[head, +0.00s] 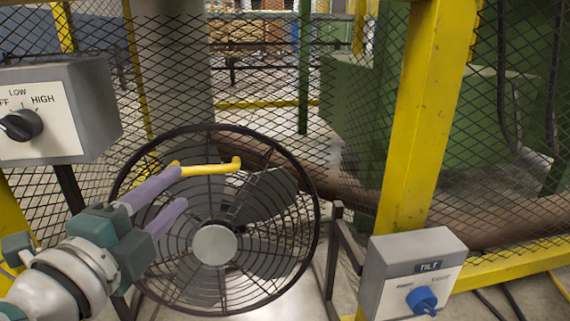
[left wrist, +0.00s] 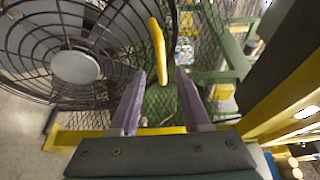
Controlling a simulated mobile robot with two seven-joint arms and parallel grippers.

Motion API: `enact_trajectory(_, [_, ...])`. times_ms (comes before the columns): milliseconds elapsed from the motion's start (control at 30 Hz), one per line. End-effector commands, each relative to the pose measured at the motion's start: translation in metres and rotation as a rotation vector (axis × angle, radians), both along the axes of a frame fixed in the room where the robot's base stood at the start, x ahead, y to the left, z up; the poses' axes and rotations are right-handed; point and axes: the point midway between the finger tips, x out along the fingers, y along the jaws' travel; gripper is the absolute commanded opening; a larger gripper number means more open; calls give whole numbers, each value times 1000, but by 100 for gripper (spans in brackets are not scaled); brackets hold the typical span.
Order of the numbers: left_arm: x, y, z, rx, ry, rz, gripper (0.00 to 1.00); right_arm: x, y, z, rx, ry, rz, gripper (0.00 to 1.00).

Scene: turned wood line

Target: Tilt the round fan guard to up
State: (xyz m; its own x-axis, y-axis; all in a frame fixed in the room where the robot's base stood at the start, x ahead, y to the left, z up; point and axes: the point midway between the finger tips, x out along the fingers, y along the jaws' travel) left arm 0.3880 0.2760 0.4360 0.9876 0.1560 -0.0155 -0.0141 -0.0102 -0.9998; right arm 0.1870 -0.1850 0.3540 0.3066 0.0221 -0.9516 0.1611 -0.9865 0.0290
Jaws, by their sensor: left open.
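The round fan guard (head: 215,309) is a dark wire ring cage with a grey hub, in the middle of the head view. It also shows at the left of the left wrist view (left wrist: 75,67). A yellow bar handle (head: 208,170) sticks out at its upper part. My left gripper (head: 181,188) comes in from the left with two purple fingers apart, close to the handle. In the left wrist view the handle (left wrist: 157,48) appears in the gap between the fingertips; I cannot tell whether either finger touches it. My right gripper is not in view.
A grey speed box (head: 85,100) with a black knob stands at the left. A grey box marked TILT (head: 385,285) with a blue knob (head: 422,300) stands at the lower right. A yellow post (head: 425,110) and wire mesh fencing stand around the fan.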

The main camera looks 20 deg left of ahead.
Motion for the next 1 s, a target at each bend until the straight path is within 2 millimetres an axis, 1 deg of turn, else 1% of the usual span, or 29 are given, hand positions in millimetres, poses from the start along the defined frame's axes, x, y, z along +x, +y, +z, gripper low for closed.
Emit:
enact_trajectory(33, [11,2,0,2,-4,2,47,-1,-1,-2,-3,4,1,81])
enact_trajectory(100, [24,4,1,0,-5,2,47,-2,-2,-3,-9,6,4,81])
enact_trajectory(300, [54,9,-1,1,-3,1,47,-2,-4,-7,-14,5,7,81])
enact_trajectory(500, [65,11,-1,1,-1,0,47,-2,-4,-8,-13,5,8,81])
enact_trajectory(733, [66,11,-1,1,0,0,47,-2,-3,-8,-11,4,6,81])
enact_trajectory(767, [66,11,-1,1,0,0,45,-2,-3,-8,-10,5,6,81])
enact_trajectory(1000, [66,11,-1,1,-1,1,18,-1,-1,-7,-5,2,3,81])
